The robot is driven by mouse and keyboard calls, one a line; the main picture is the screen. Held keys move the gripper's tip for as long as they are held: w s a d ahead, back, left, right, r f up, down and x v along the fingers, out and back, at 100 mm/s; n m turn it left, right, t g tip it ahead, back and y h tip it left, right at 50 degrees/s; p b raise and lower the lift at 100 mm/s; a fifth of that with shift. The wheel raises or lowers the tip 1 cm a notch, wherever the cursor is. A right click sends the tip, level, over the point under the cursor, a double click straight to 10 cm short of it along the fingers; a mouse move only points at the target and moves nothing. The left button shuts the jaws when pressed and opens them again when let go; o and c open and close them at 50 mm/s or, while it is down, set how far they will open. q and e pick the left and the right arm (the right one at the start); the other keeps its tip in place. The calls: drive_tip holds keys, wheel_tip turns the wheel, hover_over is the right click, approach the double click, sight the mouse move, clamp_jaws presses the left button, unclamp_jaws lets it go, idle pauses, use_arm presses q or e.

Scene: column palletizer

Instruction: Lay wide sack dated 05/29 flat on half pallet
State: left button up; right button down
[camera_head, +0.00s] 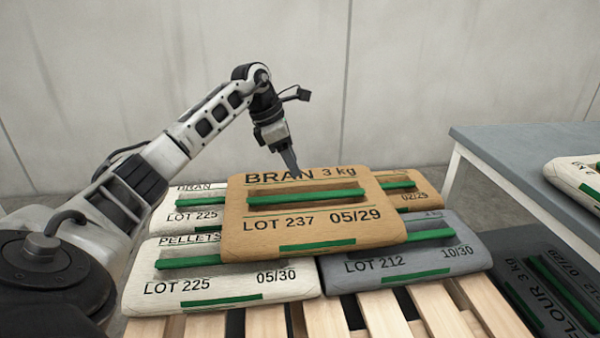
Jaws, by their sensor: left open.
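The wide brown sack dated 05/29 (300,237), marked BRAN 3 kg LOT 237, lies nearly flat on top of the sacks on the slatted wooden pallet (380,313). It spans the white PELLETS sack dated 05/30 (225,295) and the grey sack dated 10/30 (405,268). Its green strap handle faces up. My left gripper (289,160) is open, pointing down at the far edge of the brown sack. No sack hangs from it; whether a fingertip touches the sack cannot be told. My right gripper is not in view.
Behind lie a white BRAN sack (186,217) and a brown sack dated 02/29 (421,189). A dark FLOUR sack (515,277) lies at the right. A grey table (500,143) holds a white sack (577,176). The pallet's front slats are bare.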

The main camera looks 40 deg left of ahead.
use_arm(q)
drive_tip(key=shift+v, duration=1.8)
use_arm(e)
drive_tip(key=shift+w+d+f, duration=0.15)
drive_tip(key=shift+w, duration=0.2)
use_arm(q)
drive_tip(key=shift+p, duration=0.35)
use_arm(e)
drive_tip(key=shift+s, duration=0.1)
